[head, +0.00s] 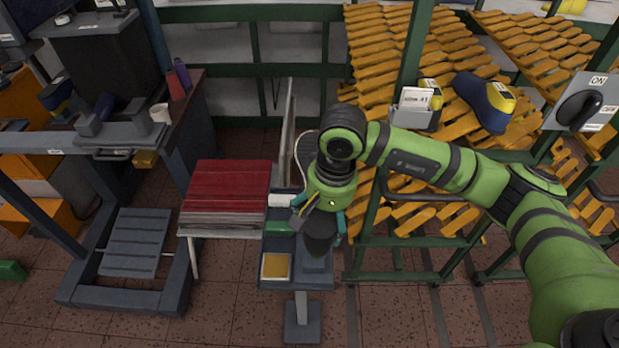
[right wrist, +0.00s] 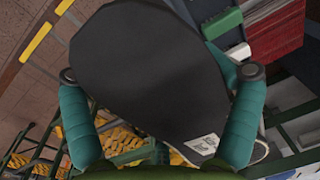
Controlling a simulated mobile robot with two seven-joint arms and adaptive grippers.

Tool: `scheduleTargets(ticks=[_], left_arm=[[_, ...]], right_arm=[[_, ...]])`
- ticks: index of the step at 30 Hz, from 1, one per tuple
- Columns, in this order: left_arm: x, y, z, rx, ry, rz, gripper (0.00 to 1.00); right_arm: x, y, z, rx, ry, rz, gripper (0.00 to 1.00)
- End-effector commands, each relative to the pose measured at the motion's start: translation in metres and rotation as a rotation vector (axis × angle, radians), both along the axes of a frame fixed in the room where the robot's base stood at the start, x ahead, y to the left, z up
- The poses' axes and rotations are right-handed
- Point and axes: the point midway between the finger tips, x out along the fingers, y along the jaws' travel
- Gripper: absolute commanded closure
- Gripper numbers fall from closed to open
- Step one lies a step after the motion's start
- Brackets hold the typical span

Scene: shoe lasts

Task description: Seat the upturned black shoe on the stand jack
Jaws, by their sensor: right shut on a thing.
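The black shoe (right wrist: 150,70) fills the middle of the right wrist view, its flat dark sole facing the camera, with a small white label near one end. My right gripper (right wrist: 159,74) has its teal fingers on both sides of it and is shut on it. In the head view the shoe (head: 319,243) shows as a dark shape below my right gripper (head: 321,222), above the grey stand jack (head: 316,264) on a small pedestal bench (head: 303,308). The gripper hides part of the shoe, and I cannot tell whether shoe and jack touch. My left gripper is not in view.
A yellow pad (head: 275,267) and a green block (head: 279,227) lie on the bench. A stack of red sheets (head: 228,185) stands left of it. The green-framed rack (head: 480,240) with yellow lasts stands close on the right. Floor shows in front.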

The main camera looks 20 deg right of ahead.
Motion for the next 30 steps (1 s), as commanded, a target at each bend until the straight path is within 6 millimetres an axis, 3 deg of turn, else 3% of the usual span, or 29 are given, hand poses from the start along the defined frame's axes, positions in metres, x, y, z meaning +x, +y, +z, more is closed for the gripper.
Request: scheduleTargets(ticks=[1,5,13,30], left_arm=[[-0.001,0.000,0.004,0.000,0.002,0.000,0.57],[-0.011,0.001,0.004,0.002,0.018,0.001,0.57],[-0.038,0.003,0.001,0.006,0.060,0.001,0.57],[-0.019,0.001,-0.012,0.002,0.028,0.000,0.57]], right_arm=[[0.003,0.002,0.010,-0.001,-0.006,-0.007,0.72],[0.005,0.004,0.015,-0.006,-0.007,-0.022,0.72],[0.005,0.004,-0.002,-0.007,-0.004,-0.025,0.72],[0.005,0.004,-0.026,-0.009,-0.007,-0.023,0.72]])
